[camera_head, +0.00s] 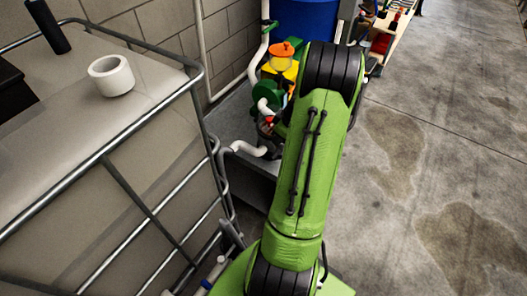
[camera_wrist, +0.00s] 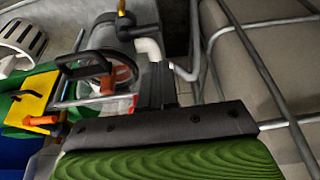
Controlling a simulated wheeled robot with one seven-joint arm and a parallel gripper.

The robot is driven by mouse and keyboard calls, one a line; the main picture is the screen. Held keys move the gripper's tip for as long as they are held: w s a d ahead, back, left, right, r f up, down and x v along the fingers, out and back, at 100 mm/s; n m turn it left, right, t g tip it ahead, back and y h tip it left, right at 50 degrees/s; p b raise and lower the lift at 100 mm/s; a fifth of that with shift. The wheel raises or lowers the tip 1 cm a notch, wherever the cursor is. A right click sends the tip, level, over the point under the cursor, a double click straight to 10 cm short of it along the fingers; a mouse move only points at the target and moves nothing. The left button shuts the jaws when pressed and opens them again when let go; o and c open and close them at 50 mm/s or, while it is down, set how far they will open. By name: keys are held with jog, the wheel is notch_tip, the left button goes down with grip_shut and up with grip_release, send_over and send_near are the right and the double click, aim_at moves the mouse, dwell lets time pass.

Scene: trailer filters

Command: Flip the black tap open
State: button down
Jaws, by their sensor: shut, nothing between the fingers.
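My gripper (camera_wrist: 157,88) shows in the wrist view as two dark fingers together, shut and empty. Just beyond its tips is a white pipe elbow (camera_wrist: 149,48); I cannot tell whether they touch. Left of the fingers is a dark round handle or loop (camera_wrist: 84,66) above red and clear parts. A grey cylinder (camera_wrist: 124,27) with a brass-coloured fitting (camera_wrist: 122,8) is at the top. I cannot tell for certain which part is the black tap. In the head view my green arm covers the gripper and part of the pipework.
A caged tank (camera_head: 165,110) with a white cup-like ring (camera_head: 111,75) on top fills the left. A green and yellow pump (camera_head: 272,92) and a blue barrel (camera_head: 303,18) stand behind my arm. Concrete floor (camera_head: 460,150) at right is clear.

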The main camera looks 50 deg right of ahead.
aim_at(277, 153)
jog(key=b+x, duration=0.3)
jog(key=x, duration=0.7)
